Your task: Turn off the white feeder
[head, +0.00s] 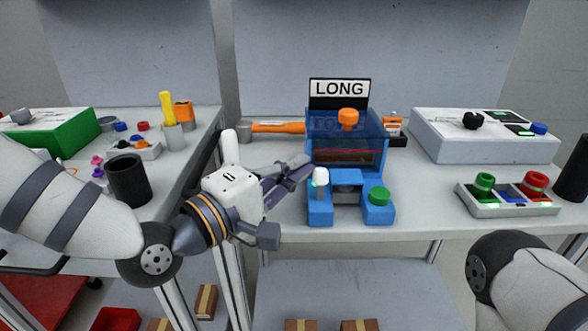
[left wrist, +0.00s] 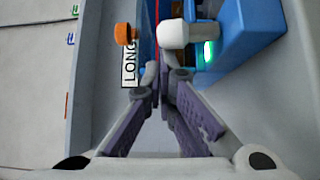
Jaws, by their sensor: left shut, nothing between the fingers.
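A blue machine (head: 347,160) stands on the table under a sign reading LONG (head: 340,88). A white-topped knob (head: 320,177) rises from its left front block, with a lit green light beside it. The knob shows in the left wrist view (left wrist: 173,35), with the green light (left wrist: 208,50) to its right. My left gripper (head: 302,164) is shut and empty, its fingertips just left of the knob in the head view; I cannot tell whether they touch it. My right gripper is out of view; only part of my right arm shows. Which part is the white feeder is not labelled.
An orange knob (head: 348,118) tops the machine, and a green button (head: 379,195) is on its right front block. A grey control box (head: 484,140) and a tray with green and red pieces (head: 508,201) are at right. A black cup (head: 128,180) stands at left.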

